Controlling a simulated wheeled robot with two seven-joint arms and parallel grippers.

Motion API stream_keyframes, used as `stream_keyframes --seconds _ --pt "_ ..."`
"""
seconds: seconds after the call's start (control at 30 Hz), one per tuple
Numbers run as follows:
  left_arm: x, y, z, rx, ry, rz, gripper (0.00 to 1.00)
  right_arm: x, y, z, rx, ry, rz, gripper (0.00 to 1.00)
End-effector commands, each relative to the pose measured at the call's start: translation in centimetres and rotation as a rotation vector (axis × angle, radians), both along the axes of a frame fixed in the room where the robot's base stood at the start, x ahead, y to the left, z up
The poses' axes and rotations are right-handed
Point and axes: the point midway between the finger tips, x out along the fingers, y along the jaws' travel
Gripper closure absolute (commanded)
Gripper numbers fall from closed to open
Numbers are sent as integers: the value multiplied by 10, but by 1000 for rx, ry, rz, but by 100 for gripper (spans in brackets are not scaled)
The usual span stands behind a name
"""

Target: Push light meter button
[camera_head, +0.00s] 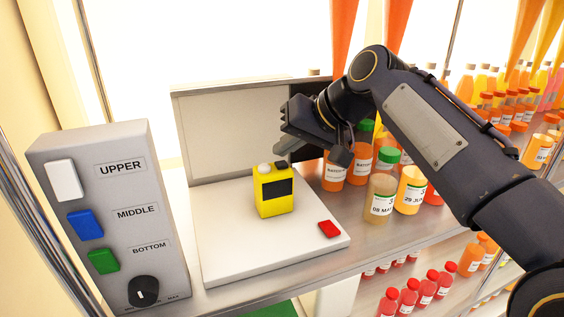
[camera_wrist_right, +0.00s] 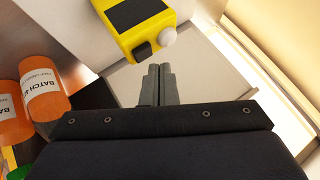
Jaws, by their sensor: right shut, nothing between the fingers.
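The yellow light meter (camera_head: 274,192) stands upright on a white base plate (camera_head: 225,262). It has a dark screen, a white dome and a dark button (camera_head: 281,165) on its top. In the right wrist view the meter (camera_wrist_right: 133,32) is at the top, with its dark button (camera_wrist_right: 143,50) near the fingertips. My right gripper (camera_head: 280,156) is shut and empty, just above and behind the meter in the head view. The fingertips (camera_wrist_right: 158,70) look apart from the button, but the exact gap is hard to tell. My left gripper is not in view.
A control box (camera_head: 118,210) with white, blue and green buttons and a black knob stands at the left. A red button (camera_head: 329,229) is on the plate's right corner. A white panel (camera_head: 215,135) stands behind.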

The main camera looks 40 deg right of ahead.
Motion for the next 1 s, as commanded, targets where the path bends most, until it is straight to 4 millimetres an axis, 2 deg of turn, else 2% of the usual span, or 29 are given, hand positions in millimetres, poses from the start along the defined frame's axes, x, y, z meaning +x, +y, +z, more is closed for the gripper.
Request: stream_keyframes --seconds 1.0 --pt "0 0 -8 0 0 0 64 0 0 -9 0 0 0 100"
